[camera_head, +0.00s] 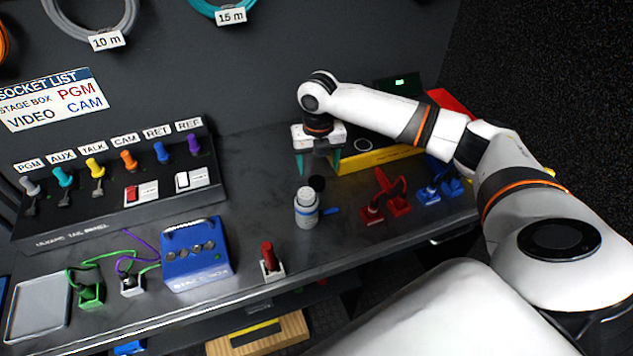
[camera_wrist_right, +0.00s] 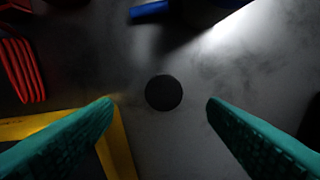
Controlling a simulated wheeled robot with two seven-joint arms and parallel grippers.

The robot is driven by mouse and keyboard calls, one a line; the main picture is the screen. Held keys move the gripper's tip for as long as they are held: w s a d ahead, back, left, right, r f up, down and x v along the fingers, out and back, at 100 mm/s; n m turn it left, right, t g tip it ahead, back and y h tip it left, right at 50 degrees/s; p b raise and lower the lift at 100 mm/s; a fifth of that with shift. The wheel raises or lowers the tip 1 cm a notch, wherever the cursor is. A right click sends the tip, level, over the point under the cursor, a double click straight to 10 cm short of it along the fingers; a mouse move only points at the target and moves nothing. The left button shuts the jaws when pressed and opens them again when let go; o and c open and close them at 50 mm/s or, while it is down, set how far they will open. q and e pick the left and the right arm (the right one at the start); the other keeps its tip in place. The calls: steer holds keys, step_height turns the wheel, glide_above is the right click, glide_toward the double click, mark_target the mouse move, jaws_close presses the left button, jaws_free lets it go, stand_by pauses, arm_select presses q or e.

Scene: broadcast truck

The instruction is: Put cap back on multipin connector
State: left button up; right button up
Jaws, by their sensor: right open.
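A round black cap (camera_head: 317,183) lies on the grey worktop, just behind a small white and blue cylinder (camera_head: 306,207). In the right wrist view the cap (camera_wrist_right: 163,92) is a plain black disc between the fingertips. My right gripper (camera_head: 318,166) points down over the worktop, open and empty, with its teal fingers apart on either side of the cap in that view. It does not touch the cap. I cannot tell for sure which item is the multipin connector. My left gripper is not in view.
A blue pen (camera_head: 330,211) lies beside the cylinder. Red cables (camera_head: 385,198) and blue plugs (camera_head: 440,188) lie to the right. The blue box (camera_head: 195,252) and socket panel (camera_head: 120,190) stand left.

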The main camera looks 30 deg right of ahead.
mark_target(317, 181)
step_height(317, 181, down, 5)
steer(key=shift+w+a+f+p, duration=0.1)
steer(key=shift+a+p, duration=0.05)
steer(key=shift+p, duration=0.25)
steer(key=c, duration=1)
